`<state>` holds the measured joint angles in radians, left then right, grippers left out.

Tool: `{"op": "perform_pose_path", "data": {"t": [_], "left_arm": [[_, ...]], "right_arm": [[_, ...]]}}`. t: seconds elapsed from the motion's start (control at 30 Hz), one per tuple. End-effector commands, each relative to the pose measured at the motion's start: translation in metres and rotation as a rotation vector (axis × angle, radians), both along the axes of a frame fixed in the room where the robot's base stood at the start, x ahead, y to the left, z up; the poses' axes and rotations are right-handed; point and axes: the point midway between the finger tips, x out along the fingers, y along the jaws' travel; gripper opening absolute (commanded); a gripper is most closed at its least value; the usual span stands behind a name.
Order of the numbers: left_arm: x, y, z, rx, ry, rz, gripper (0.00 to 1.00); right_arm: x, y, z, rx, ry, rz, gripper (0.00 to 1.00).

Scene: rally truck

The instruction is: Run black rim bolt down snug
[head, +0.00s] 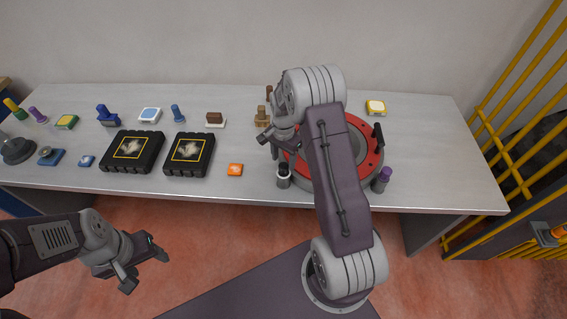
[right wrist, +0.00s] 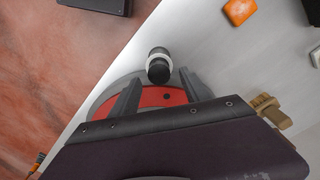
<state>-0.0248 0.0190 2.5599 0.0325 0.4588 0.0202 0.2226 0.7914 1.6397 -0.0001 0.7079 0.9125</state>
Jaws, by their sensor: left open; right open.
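A black-topped bolt with a white collar (head: 284,174) stands at the front left of the red rim (head: 372,163). In the right wrist view the bolt (right wrist: 159,66) is just beyond my right gripper (right wrist: 160,78), whose open fingers straddle part of the red rim (right wrist: 160,97). The fingers look empty. A small dark hole shows in the rim between them. In the head view my right gripper (head: 271,144) is over the rim's left side; its arm hides much of the rim. Another black piece (head: 378,134) is at the rim's right. My left gripper (head: 147,272) is open and empty, in front of the table.
A purple-topped bolt (head: 383,178) stands at the rim's front right. Two black cases (head: 189,154), an orange block (head: 235,169) and wooden pieces (head: 262,117) lie left of the rim. The table's right end is clear.

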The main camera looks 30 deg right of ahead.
Motion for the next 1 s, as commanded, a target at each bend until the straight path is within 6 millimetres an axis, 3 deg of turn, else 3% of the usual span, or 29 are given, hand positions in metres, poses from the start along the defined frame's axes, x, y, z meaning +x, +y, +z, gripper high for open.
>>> {"op": "perform_pose_path", "data": {"t": [0.1,0.3,0.9,1.0], "left_arm": [[0.0,0.0,-0.006,0.0,0.0,0.0,0.6],[0.0,0.0,-0.008,0.0,0.0,0.0,0.6],[0.0,0.0,-0.008,0.0,0.0,0.0,0.6],[0.0,0.0,-0.008,0.0,0.0,0.0,0.6]], "right_arm": [[0.001,0.0,0.027,-0.002,-0.008,0.0,0.55],[0.001,0.0,0.06,-0.001,-0.005,0.0,0.55],[0.001,0.004,0.068,-0.001,-0.005,0.009,0.55],[0.011,0.017,0.092,-0.012,-0.057,0.043,0.55]]}}
